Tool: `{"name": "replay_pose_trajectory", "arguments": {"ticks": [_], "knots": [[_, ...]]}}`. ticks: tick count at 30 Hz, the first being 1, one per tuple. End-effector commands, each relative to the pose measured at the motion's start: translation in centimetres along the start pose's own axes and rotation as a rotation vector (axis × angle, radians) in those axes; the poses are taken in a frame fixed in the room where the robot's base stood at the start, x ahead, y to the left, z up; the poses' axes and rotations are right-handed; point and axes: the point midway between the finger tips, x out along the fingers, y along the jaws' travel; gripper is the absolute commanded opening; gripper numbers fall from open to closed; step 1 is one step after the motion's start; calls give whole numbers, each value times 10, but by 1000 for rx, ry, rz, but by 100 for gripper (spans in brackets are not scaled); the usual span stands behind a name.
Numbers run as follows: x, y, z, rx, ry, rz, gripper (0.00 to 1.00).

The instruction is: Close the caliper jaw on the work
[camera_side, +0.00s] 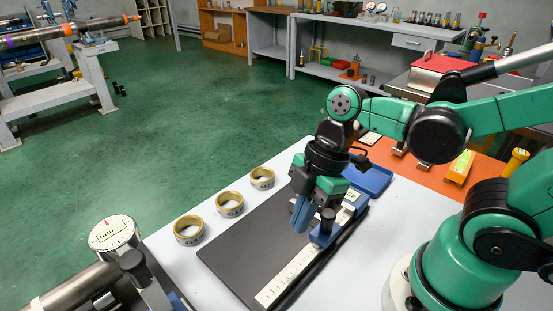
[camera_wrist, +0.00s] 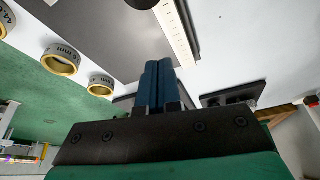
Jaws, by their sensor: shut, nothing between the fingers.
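A caliper with a white scale beam (camera_side: 290,275) lies on a black board (camera_side: 235,258). Its blue sliding jaw (camera_side: 322,236) carries an upright black knob (camera_side: 328,216). A green label marked with digits (camera_side: 351,195) sits farther along it. My gripper (camera_side: 300,228) points down beside the knob, on its left, with blue fingers together and empty. Whether they touch the jaw I cannot tell. In the wrist view the shut fingers (camera_wrist: 158,66) reach up below the scale beam (camera_wrist: 177,32). My gripper hides part of the caliper, and I cannot make out the work between its jaws.
Three labelled brass rings (camera_side: 189,230) stand in a row left of the board on the pale table. A blue tray (camera_side: 370,180) lies behind the caliper. A round dial gauge (camera_side: 113,233) and pipe are at front left. The board's left part is clear.

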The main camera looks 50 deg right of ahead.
Motion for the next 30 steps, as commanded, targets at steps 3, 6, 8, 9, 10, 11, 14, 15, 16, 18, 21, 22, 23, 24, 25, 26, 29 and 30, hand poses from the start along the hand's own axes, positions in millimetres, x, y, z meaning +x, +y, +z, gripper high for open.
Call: {"name": "replay_pose_trajectory", "arguments": {"ticks": [3,6,8,9,10,11,14,15,16,18,21,22,23,24,25,26,29,30], "knots": [[-15,0,1,2,1,1,0],[-29,0,1,2,1,1,0],[-38,-1,1,2,1,0,0],[-44,0,1,3,1,0,0],[-48,0,1,2,1,0,0],[-52,0,1,2,1,0,0],[-65,-1,1,2,1,0,0],[-69,0,1,1,1,1,0],[-72,0,0,1,1,0,0],[-78,0,0,1,1,0,0],[-82,0,1,11,-1,5,0],[-82,1,2,26,-4,12,0],[-81,2,3,50,-8,23,0],[-80,5,4,99,-15,47,0],[-78,8,6,149,-20,70,0],[-75,12,8,208,-25,101,0],[-67,28,16,454,-23,230,0],[-64,34,20,557,-9,287,0]]}}
